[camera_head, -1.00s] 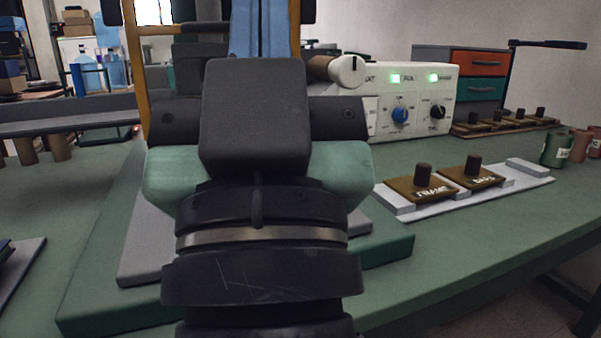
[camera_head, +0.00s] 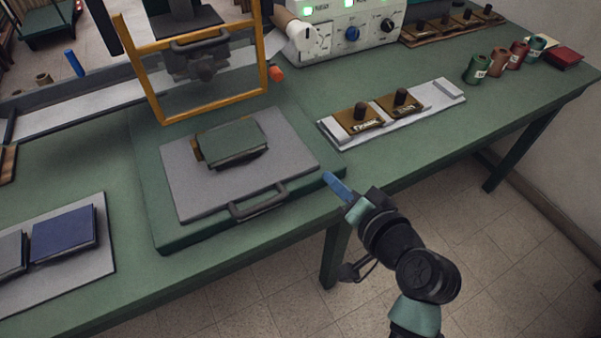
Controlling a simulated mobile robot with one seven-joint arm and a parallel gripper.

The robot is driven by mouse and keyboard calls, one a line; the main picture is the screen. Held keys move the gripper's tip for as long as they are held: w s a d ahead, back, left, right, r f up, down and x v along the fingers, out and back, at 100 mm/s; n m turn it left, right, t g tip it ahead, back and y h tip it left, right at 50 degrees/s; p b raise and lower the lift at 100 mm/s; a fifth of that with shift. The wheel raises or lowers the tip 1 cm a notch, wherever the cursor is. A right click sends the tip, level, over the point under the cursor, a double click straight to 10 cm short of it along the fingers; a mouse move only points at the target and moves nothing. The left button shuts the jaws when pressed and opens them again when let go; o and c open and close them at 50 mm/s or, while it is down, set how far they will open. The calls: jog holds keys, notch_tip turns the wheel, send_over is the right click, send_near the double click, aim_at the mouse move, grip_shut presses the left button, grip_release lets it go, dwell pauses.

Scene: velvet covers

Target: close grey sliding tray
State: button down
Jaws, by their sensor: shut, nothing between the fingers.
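The grey sliding tray (camera_head: 200,190) lies on a green base (camera_head: 165,236) at the front of the table, pulled out toward the front edge. A dark handle (camera_head: 258,203) stands at its front edge. A dark green book-like block (camera_head: 233,141) with a brownish edge rests on the tray. A yellow frame (camera_head: 212,105) with a dark press head (camera_head: 204,66) stands behind the tray. My gripper (camera_head: 337,186) has blue fingers, is shut and empty, and is to the right of the handle, apart from it, near the table's front edge.
A white plate (camera_head: 440,98) with brown stamp blocks lies right of the tray. A white control box (camera_head: 345,30) stands behind. Thread spools (camera_head: 478,69) are at the far right. A grey board (camera_head: 90,268) with a blue book (camera_head: 63,234) lies left.

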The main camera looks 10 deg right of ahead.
jog(key=s+f+m+g+y+p, duration=0.25)
jog(key=s+m+p, duration=0.25)
jog(key=s+p, duration=0.65)
jog(key=w+a+f+t, duration=0.1)
jog(key=w+a+f, duration=0.1)
jog(key=w+a, duration=0.4)
jog(key=shift+w+a, duration=0.15)
jog(key=shift+w, duration=2)
jog(key=shift+f+y, duration=0.1)
jog(key=shift+y, duration=0.15)
